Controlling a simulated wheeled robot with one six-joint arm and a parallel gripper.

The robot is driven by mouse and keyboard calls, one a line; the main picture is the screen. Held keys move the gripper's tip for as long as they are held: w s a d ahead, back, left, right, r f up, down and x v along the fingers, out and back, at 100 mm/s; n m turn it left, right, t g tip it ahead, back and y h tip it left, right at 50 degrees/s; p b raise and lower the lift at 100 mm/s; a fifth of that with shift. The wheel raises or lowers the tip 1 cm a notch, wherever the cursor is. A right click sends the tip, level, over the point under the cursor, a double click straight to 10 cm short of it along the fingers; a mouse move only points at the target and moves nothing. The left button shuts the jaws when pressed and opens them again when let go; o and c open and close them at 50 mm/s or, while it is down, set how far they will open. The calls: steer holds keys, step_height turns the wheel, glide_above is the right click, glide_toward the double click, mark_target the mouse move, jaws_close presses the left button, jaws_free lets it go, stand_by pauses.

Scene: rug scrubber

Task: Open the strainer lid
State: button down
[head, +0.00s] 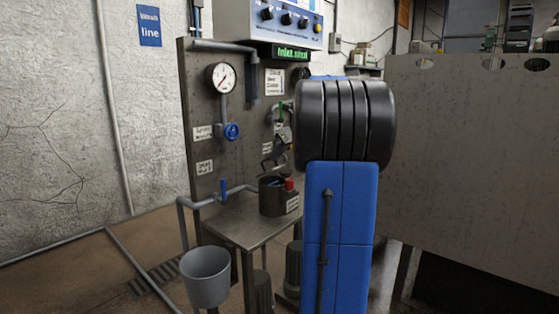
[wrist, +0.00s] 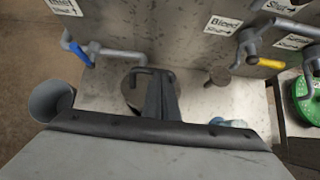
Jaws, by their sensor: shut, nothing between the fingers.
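The strainer looks like the dark round pot (head: 271,198) on the small metal table in the head view. A red part and a white label are at its right side. In the wrist view a dark round top (wrist: 132,94) shows, partly hidden behind my gripper (wrist: 160,78). A bent grey handle sticks up beside the fingers; I cannot tell whether they touch it. My gripper is shut with nothing held. Whether the lid is raised is unclear.
A grey bucket (head: 205,275) stands at the table's front left. Pipes, a gauge (head: 221,78) and a blue valve wheel (head: 232,131) are on the panel behind. Some table top (wrist: 195,100) is bare.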

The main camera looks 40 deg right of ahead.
steer(key=w+g, duration=0.1)
steer(key=w+r+g, duration=0.1)
steer(key=w, duration=0.1)
steer(key=shift+a+r+g, duration=0.1)
steer(key=shift+r+g, duration=0.15)
steer(key=shift+g, duration=0.15)
steer(key=shift+w+r+g, duration=0.1)
steer(key=shift+w+g, duration=0.4)
steer(key=shift+w, duration=0.15)
steer(key=w, duration=0.7)
steer(key=shift+w+a+f, duration=0.2)
steer(key=shift+a, duration=0.15)
steer(key=a+v, duration=0.1)
steer(key=v, duration=1.6)
steer(key=shift+d+r, duration=0.2)
steer(key=shift+d, duration=0.05)
steer(key=shift+s, duration=0.1)
